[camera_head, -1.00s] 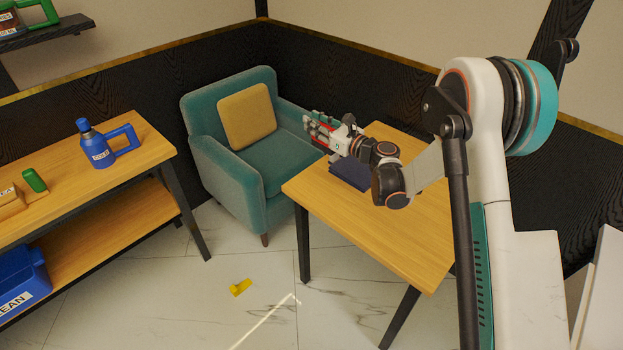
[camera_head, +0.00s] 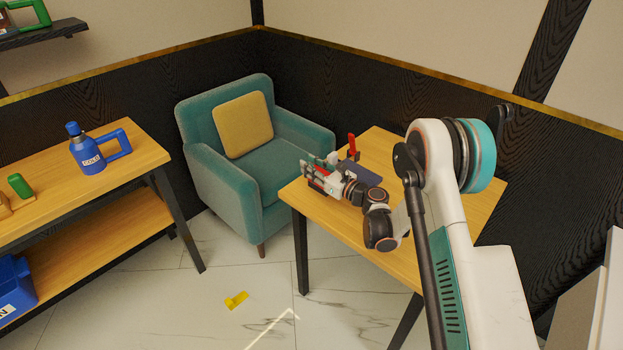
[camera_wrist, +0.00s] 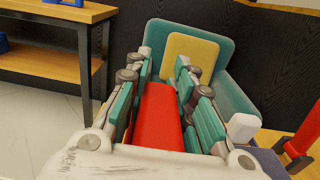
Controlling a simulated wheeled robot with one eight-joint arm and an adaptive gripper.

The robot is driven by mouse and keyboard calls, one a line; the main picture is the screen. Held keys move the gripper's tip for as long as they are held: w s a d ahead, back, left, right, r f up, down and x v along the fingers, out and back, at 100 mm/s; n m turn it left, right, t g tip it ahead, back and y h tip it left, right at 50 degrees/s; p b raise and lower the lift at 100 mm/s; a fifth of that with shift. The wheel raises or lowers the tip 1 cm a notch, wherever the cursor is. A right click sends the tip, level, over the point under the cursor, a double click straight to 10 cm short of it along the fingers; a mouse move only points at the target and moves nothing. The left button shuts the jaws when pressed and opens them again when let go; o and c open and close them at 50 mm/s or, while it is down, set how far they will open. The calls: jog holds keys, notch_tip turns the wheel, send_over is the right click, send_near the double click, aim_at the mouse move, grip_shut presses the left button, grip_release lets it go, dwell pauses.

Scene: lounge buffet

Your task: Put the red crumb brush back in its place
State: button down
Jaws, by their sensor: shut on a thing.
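The red crumb brush (camera_wrist: 160,115) shows in the wrist view as a plain red block between my fingers. My gripper (camera_head: 314,174) is shut on it and holds it over the left edge of the wooden table, in front of the armchair. The fingers hide the brush's sides, and its far end and underside are not clear. A dark blue block or tray (camera_head: 365,174) lies on the table just beyond my gripper. A separate upright red piece (camera_head: 352,147) stands at it; it also shows at the right edge of the wrist view (camera_wrist: 300,140).
A teal armchair (camera_head: 240,205) with a yellow cushion (camera_head: 243,124) stands behind the table (camera_head: 400,262). A left sideboard (camera_head: 110,180) bears a blue jug (camera_head: 87,152) and a green piece (camera_head: 19,186). A yellow object (camera_head: 236,300) lies on the floor. The table's front is clear.

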notch_tip(320, 180, down, 4)
jog(key=shift+b, duration=0.65)
jog(key=shift+r, duration=0.1)
jog(key=c, duration=1.3)
grip_release()
